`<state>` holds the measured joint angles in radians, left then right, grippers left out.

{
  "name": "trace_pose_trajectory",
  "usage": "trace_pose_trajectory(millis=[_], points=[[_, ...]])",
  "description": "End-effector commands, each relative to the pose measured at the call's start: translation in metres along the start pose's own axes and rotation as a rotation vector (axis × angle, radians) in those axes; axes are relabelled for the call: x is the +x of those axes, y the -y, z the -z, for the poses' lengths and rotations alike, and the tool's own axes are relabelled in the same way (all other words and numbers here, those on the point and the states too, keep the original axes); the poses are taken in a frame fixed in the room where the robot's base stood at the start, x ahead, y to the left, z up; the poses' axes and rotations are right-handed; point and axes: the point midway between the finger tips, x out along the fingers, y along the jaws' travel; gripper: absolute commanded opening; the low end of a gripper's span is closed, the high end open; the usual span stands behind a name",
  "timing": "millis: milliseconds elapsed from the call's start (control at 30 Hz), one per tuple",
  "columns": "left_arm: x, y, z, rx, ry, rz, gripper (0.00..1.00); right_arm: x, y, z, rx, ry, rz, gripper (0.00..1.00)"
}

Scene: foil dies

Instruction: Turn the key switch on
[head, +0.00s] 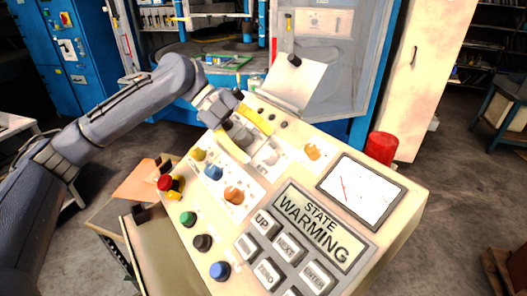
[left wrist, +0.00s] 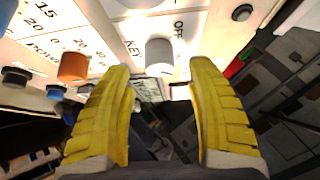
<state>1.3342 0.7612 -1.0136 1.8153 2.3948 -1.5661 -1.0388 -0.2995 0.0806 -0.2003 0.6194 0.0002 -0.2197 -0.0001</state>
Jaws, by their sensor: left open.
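The key switch is a pale grey knob (left wrist: 160,56) on the white panel, with the words KEY and OFF printed beside it in the left wrist view. In the head view it is a pale knob (head: 269,156) on the sloped console face. My left gripper (head: 260,146) is over the console's upper left part, its yellow fingers pointing at this knob. The fingers are open, and in the left wrist view the knob shows in the gap between the fingertips. I see no contact. My right gripper is not in view.
Close by are an orange knob (head: 233,195), a blue knob (head: 213,172), another orange knob (head: 312,151) and a red mushroom button (head: 165,183). A tilted plate (head: 291,80) stands behind the console's far edge.

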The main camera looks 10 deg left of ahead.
Motion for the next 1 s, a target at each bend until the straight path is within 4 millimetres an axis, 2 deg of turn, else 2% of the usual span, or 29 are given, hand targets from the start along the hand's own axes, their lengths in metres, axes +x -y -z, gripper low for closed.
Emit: trace_pose_trajectory(millis=[200, 400, 633, 1000], points=[[-0.039, 0.000, -0.001, -0.001, 0.001, 0.001, 0.57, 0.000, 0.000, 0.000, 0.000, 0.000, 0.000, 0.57], [-0.065, 0.000, 0.000, -0.001, 0.000, 0.000, 0.57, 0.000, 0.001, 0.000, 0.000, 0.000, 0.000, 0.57], [-0.080, 0.000, 0.000, 0.000, -0.001, 0.000, 0.57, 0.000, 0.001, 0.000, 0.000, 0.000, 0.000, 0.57], [-0.082, 0.000, 0.000, 0.000, -0.001, -0.001, 0.57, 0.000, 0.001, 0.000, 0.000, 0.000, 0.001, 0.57]])
